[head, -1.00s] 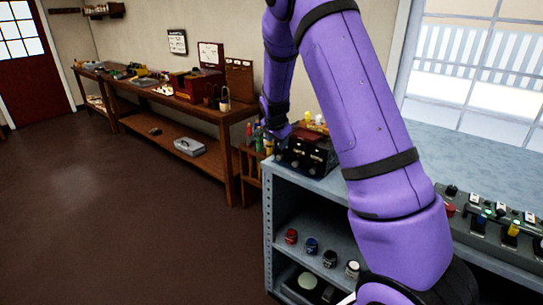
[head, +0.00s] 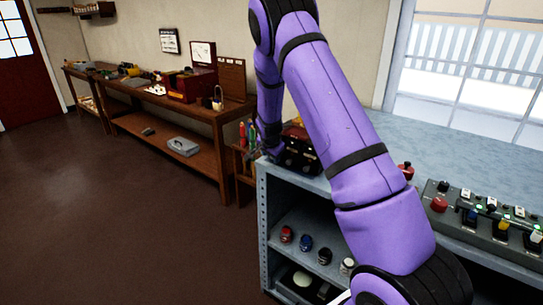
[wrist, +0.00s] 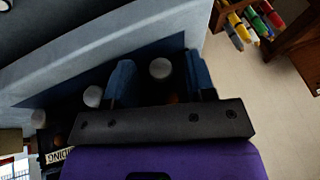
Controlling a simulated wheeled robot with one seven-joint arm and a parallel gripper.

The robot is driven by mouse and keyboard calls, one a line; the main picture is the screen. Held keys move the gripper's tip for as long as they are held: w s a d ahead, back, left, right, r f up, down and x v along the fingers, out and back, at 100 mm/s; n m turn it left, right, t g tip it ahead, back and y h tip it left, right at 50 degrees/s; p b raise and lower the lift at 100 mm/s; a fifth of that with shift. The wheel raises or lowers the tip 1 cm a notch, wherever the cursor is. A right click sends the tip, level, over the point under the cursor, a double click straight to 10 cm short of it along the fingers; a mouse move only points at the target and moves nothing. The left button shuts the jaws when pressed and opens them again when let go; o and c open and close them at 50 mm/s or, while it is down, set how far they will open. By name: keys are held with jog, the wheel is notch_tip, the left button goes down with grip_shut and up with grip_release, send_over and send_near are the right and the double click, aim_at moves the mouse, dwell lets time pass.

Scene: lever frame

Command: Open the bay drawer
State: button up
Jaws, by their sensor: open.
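A small dark unit (head: 300,158) with round knobs stands at the left end of the grey bench, partly behind my arm. I cannot tell which part of it is the bay drawer. In the wrist view, my gripper (wrist: 161,82) is open, with one blue finger on each side of a pale round knob (wrist: 160,68). I cannot tell whether the fingers touch it. Another pale knob (wrist: 93,96) is left of the fingers, and a further one (wrist: 38,118) is beyond it. In the head view, the fingers are hidden.
The grey bench (head: 440,160) carries a control panel (head: 480,222) with coloured knobs at right. Its lower shelf holds several small round items (head: 306,242). A wooden workbench (head: 222,125) stands along the back wall. The brown floor (head: 120,220) at left is clear.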

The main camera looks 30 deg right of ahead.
grip_shut()
jog(key=s+a, duration=0.2)
jog(key=a, duration=0.5)
jog(key=shift+s+a, duration=0.35)
jog(key=shift+s, duration=0.05)
grip_release()
jog(key=v, duration=1.1)
dwell(0.3)
